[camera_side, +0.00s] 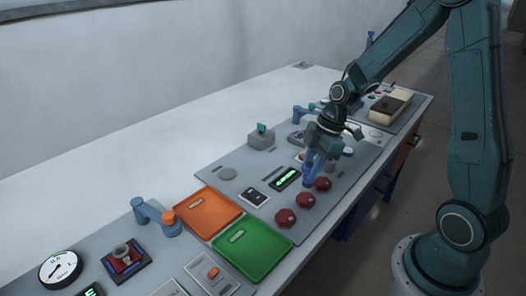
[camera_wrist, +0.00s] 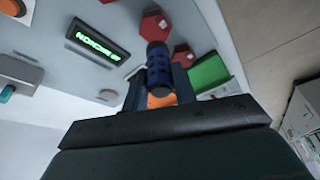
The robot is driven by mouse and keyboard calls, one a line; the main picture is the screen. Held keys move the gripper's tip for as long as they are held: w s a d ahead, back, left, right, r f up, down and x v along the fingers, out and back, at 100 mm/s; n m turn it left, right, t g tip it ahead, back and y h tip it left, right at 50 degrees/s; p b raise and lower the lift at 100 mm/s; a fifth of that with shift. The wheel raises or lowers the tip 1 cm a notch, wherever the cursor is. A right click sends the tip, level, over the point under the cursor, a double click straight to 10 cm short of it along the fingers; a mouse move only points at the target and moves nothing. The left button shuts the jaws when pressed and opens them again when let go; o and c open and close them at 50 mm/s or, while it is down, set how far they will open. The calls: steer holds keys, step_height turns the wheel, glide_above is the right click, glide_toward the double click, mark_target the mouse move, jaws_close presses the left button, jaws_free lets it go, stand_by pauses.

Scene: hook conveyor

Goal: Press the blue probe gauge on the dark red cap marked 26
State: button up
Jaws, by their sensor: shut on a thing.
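My gripper (camera_side: 314,160) is shut on the blue probe gauge (camera_side: 308,176) and points it down over the grey panel. In the wrist view, the blue ribbed probe (camera_wrist: 158,72) sits between the fingers (camera_wrist: 160,92). Dark red caps stand in a row along the panel's front edge: a near one (camera_side: 286,217), a middle one (camera_side: 306,200) and a far one (camera_side: 322,184). The probe's lower end is close to the middle and far caps; I cannot tell whether it touches anything. In the wrist view, one cap (camera_wrist: 154,25) lies beyond the probe. The cap numbers are not readable.
A lit green display (camera_side: 286,179) is beside the caps, with a black switch plate (camera_side: 253,196) near it. Orange (camera_side: 207,212) and green (camera_side: 251,248) trays lie nearer. A grey block with a teal knob (camera_side: 261,137) stands behind. The white surface at the back is clear.

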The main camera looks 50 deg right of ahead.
steer(key=shift+f, duration=0.1)
steer(key=shift+f, duration=1.9)
steer(key=shift+f, duration=0.5)
stand_by(2.8)
steer(key=shift+r, duration=0.1)
steer(key=shift+r, duration=2.45)
steer(key=shift+w, duration=0.15)
